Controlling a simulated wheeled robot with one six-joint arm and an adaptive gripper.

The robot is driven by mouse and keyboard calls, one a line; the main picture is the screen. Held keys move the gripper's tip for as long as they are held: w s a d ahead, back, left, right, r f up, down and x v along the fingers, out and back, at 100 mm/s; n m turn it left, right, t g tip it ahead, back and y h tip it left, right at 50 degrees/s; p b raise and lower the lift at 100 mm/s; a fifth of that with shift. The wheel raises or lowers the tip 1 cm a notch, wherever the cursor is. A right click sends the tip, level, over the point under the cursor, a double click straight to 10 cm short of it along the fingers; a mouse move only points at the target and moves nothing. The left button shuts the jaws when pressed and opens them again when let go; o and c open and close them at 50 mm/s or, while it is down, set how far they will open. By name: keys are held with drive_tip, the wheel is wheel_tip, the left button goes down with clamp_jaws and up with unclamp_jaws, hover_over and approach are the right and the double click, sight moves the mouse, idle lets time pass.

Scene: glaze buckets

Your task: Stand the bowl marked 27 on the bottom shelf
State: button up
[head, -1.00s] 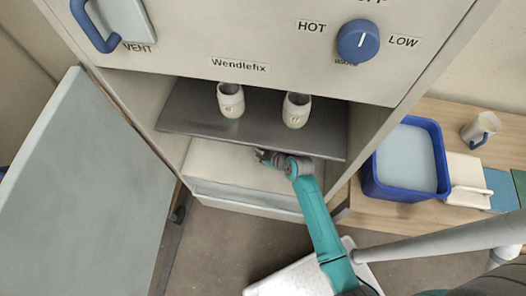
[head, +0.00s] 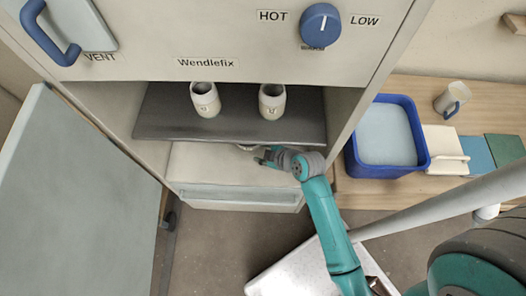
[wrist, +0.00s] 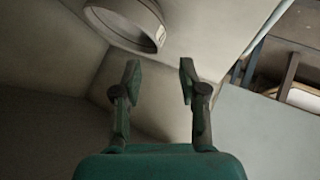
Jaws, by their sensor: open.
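A pale bowl (wrist: 125,22) with a small label on its side shows at the top left of the wrist view. It is on the bottom shelf (head: 205,165), and the number on it is not readable. In the head view a sliver of the bowl (head: 247,147) shows below the middle shelf's front edge; the rest is hidden. My gripper (head: 268,155) is at the front of the lower compartment. In the wrist view my gripper (wrist: 160,72) has its fingers apart with nothing between them, and the bowl is beyond the fingertips, not touching them.
Two marked cups (head: 205,99) (head: 272,101) stand on the dark middle shelf (head: 160,115) above my gripper. The cabinet door (head: 75,200) hangs open at left. A blue tub (head: 420,160) and a mug (head: 452,98) are on the bench at right.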

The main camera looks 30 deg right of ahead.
drive_tip(key=shift+s+d+r, duration=0.1)
drive_tip(key=shift+s+r, duration=0.25)
drive_tip(key=shift+s, duration=0.05)
drive_tip(key=s+a+m+t+h, duration=0.1)
drive_tip(key=s+a+m, duration=0.15)
drive_tip(key=s, duration=0.65)
drive_tip(key=s+a+r+m+t+h, duration=0.1)
drive_tip(key=s+r+m+t, duration=0.3)
drive_tip(key=s+r, duration=1.4)
drive_tip(key=s+m, duration=0.3)
drive_tip(key=shift+a+m+t, duration=0.15)
drive_tip(key=shift+m+t, duration=0.15)
drive_tip(key=shift+m, duration=0.05)
